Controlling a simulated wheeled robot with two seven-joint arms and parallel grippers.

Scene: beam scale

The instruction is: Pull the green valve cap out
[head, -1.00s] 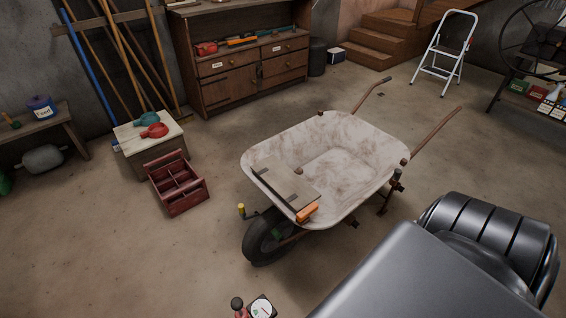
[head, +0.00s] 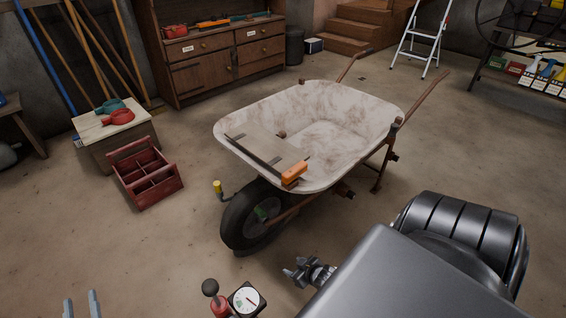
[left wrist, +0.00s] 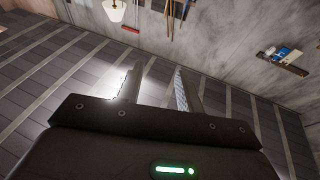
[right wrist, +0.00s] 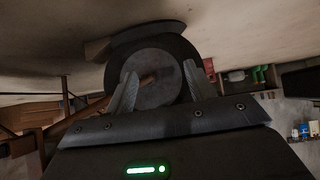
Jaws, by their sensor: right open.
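The green valve cap (head: 261,213) is a small green piece on the wheel (head: 239,228) of the wheelbarrow (head: 340,165), low at its front. My right gripper (head: 295,268) is open and empty, apart from the wheel, to its lower right in the head view. In the right wrist view, the wheel (right wrist: 155,88) is ahead between the open fingers; I cannot make out the cap there. My left gripper (head: 81,302) is open and empty at the lower left of the head view, far from the wheel.
A pump with a round gauge (head: 245,299) is at the bottom edge, near the right gripper. A bent piece with a yellow end (head: 218,187) stands beside the wheel. A red toolbox (head: 150,184) lies on the floor at left.

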